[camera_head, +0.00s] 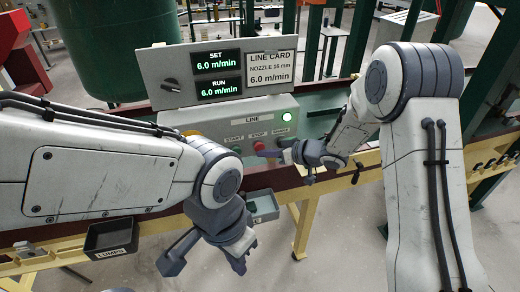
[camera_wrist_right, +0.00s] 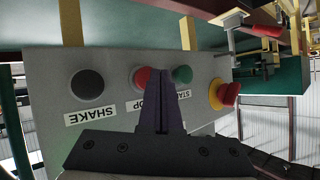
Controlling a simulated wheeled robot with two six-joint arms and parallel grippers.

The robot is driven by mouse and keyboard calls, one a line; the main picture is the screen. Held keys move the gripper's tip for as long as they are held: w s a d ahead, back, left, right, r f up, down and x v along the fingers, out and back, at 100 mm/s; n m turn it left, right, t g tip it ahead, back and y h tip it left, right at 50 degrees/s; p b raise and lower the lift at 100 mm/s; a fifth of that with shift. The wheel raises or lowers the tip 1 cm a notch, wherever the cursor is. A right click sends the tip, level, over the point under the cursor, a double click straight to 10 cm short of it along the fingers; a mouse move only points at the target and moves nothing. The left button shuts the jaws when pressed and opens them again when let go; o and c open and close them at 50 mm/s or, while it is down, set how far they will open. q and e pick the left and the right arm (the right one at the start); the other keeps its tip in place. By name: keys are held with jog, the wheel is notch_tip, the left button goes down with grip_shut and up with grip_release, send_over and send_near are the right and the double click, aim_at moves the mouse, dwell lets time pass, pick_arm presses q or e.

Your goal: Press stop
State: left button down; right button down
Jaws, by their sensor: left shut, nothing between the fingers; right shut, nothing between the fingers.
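The red STOP button (camera_head: 259,146) sits on the grey sloped control box between the green START button (camera_head: 237,150) and the black SHAKE button (camera_head: 284,142). My right gripper (camera_head: 267,153) is shut and empty, its fingertips close by the STOP button. In the right wrist view the shut fingers (camera_wrist_right: 170,80) stand in front of the panel and partly cover the red STOP button (camera_wrist_right: 140,75) and its label. The green START button (camera_wrist_right: 182,74) shows just right of the fingertips. I cannot tell whether they touch the panel. My left gripper (camera_head: 238,263) is shut, empty, low in front of the bench.
A red mushroom button on a yellow base (camera_wrist_right: 228,94) stands beside START in the wrist view. A green lamp (camera_head: 287,115) is lit. The display (camera_head: 218,75) reads SET and RUN 6.0 m/min. A dark LUMPS tray (camera_head: 110,238) and a grey tray (camera_head: 262,206) sit in front.

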jog(key=shift+w+a+p, duration=0.15)
jog(key=shift+w+p, duration=0.15)
jog(key=shift+w, duration=0.15)
dwell(0.4)
jog(key=shift+s, duration=0.1)
jog(key=shift+s+d, duration=0.3)
jog(key=shift+s, duration=0.5)
jog(key=s+d, duration=0.1)
jog(key=s, duration=0.4)
jog(key=shift+s+d+b, duration=0.4)
dwell(0.5)
